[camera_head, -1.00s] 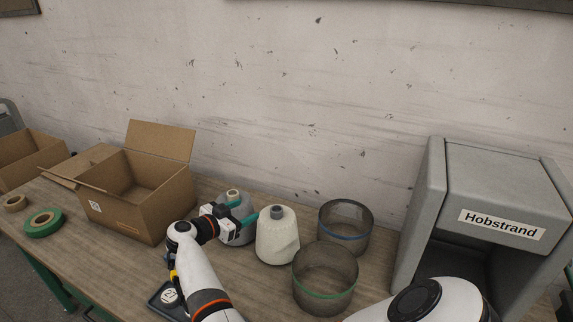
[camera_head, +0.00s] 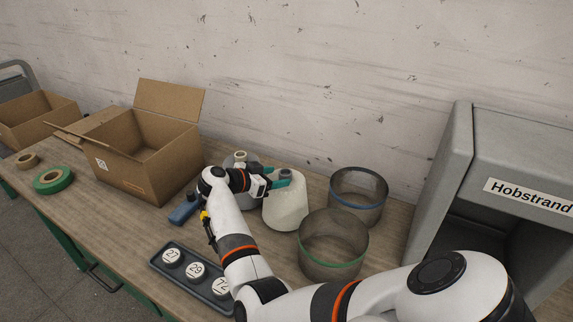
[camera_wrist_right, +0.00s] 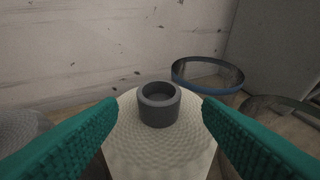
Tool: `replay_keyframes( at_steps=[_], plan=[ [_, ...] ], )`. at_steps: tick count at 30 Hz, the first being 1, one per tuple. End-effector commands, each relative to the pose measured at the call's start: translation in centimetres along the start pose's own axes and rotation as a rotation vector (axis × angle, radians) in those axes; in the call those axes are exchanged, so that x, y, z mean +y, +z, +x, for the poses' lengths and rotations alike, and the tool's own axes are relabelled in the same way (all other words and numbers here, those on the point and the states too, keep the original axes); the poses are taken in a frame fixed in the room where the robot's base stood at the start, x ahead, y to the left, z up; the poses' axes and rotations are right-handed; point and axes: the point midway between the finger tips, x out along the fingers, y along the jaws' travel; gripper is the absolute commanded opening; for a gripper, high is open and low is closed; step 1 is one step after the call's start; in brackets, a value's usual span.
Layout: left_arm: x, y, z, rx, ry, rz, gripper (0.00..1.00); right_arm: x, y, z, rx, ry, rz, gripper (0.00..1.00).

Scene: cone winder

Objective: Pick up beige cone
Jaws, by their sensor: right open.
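The beige cone (camera_head: 286,207) stands upright on the wooden table, a cream yarn cone with a dark grey tube at its top. In the right wrist view the cone (camera_wrist_right: 160,150) sits centred between the two green fingers, its grey tube (camera_wrist_right: 158,104) pointing up. My right gripper (camera_head: 276,178) is open at the cone's upper part, with a finger on either side; it also shows in the right wrist view (camera_wrist_right: 160,118). I cannot tell whether the fingers touch the yarn. My left gripper is not in view.
A grey cone (camera_head: 240,160) stands left of the beige one, partly hidden by my arm. Clear bins with a blue band (camera_head: 358,206) and a green band (camera_head: 333,262) stand to the right. An open carton (camera_head: 140,185), a tray of numbered discs (camera_head: 184,277) and the Hobstrand machine (camera_head: 460,150) flank them.

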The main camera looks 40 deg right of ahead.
Motion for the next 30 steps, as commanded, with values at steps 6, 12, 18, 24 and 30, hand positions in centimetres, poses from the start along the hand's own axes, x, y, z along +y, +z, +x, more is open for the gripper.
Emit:
replay_keyframes(
  at_steps=[6, 12, 18, 24, 30],
  plan=[
    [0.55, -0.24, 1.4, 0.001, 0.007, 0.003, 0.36, -0.21, -0.36, 1.52, -0.001, 0.001, 0.001, 0.6],
    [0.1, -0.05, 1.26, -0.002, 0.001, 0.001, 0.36, -0.21, -0.33, 1.45, 0.001, 0.001, 0.0, 0.53],
    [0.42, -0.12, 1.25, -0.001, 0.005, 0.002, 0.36, -0.21, -0.32, 1.44, 0.0, 0.001, 0.0, 0.21],
    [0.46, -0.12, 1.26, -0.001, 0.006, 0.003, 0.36, -0.22, -0.33, 1.47, 0.0, 0.0, 0.0, 0.0],
    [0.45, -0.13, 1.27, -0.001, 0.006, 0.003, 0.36, -0.24, -0.35, 1.5, 0.0, 0.0, 0.0, 0.0]
  ],
)
